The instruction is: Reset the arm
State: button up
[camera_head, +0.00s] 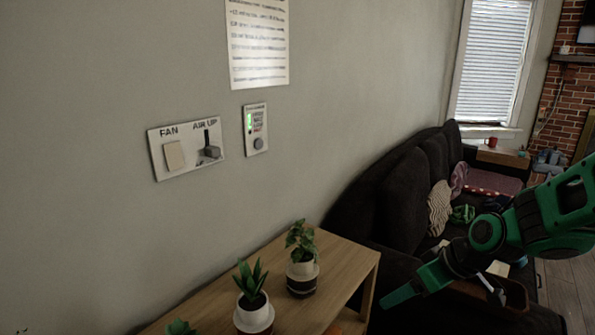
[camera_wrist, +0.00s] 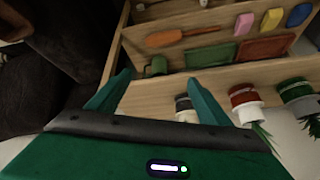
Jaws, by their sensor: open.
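My green arm enters the head view from the right, and my gripper (camera_head: 437,288) hangs over the near end of the dark sofa, right of the wooden table. In the wrist view my gripper (camera_wrist: 158,84) shows two green fingers spread apart with nothing between them. They point toward a wooden shelf (camera_wrist: 135,98) that holds several small items. I see no contact between the fingers and the shelf.
Potted plants (camera_head: 254,312) stand on the wooden table (camera_head: 352,262) against the wall. A switch panel (camera_head: 174,157) and a smaller control panel (camera_head: 256,143) are on the wall. The dark sofa (camera_head: 404,205) extends toward the window. Floor (camera_head: 570,290) shows at the right.

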jog(key=s+d+r+m+g+h, duration=0.2)
jog(key=s+d+m, duration=0.4)
jog(key=s, duration=0.5)
jog(key=s+d+r+m+g+h, duration=0.1)
jog(key=s+d+r+m, duration=0.3)
jog(key=s+d, duration=0.6)
jog(key=shift+s+d+m+g+h, duration=0.15)
jog(key=shift+s+m+g+h, duration=0.25)
jog(key=shift+s+m+g, duration=0.65)
jog(key=shift+w+f, duration=0.3)
jog(key=shift+w, duration=0.35)
